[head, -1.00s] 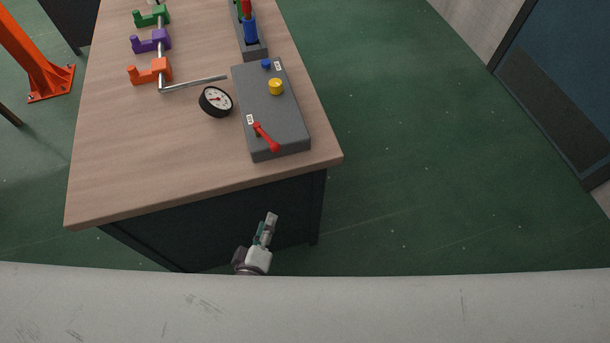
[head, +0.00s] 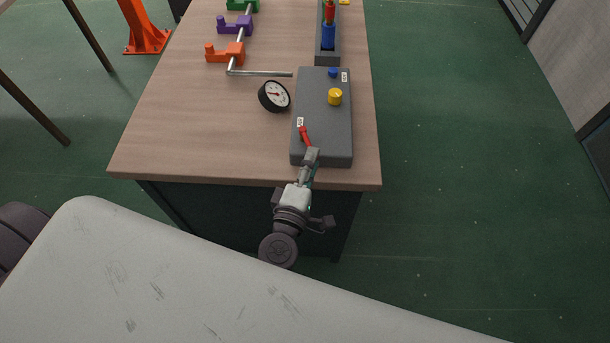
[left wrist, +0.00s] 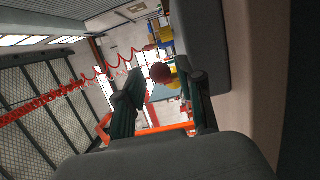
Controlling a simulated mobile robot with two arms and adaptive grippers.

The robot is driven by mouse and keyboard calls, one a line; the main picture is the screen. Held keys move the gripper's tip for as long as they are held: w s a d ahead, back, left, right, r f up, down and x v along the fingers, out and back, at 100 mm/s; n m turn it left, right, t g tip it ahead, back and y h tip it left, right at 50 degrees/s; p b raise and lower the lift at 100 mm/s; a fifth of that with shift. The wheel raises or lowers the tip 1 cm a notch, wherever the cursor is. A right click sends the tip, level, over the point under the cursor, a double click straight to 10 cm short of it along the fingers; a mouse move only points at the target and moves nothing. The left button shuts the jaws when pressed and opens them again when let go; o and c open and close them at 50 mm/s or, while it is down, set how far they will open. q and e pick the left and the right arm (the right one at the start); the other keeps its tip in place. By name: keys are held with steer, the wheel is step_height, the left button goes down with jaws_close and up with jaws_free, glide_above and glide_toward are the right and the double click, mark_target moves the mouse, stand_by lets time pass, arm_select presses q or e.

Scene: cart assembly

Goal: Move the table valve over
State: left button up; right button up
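The table valve has a red lever (head: 305,135) on the front left of a grey box (head: 325,120), which lies on the wooden table. In the head view my left gripper (head: 312,156) is at the box's front edge, at the near end of the lever. Its fingers partly hide that end. In the left wrist view a red ball end (left wrist: 161,73) shows between the two spread fingers of my left gripper (left wrist: 165,95). The gripper looks open, with no clear finger contact on the ball. My right gripper is not in view.
A black-rimmed gauge (head: 273,96) stands left of the box. The box also carries a yellow knob (head: 335,97) and a blue button (head: 333,73). The table's (head: 190,130) front left is bare.

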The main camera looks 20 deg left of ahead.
arm_select(q)
steer(key=shift+w, duration=0.35)
steer(key=shift+c, duration=0.6)
steer(key=c, duration=0.5)
steer(key=shift+c, duration=0.2)
steer(key=shift+s+a, duration=0.1)
steer(key=shift+a, duration=0.05)
steer(key=shift+s+a, duration=0.55)
steer(key=shift+a, duration=0.35)
steer(key=shift+s+a, duration=0.15)
steer(key=shift+a, duration=0.35)
steer(key=o, duration=0.9)
steer(key=shift+o, duration=0.2)
steer(key=s, duration=1.2)
steer(key=shift+d, duration=0.2)
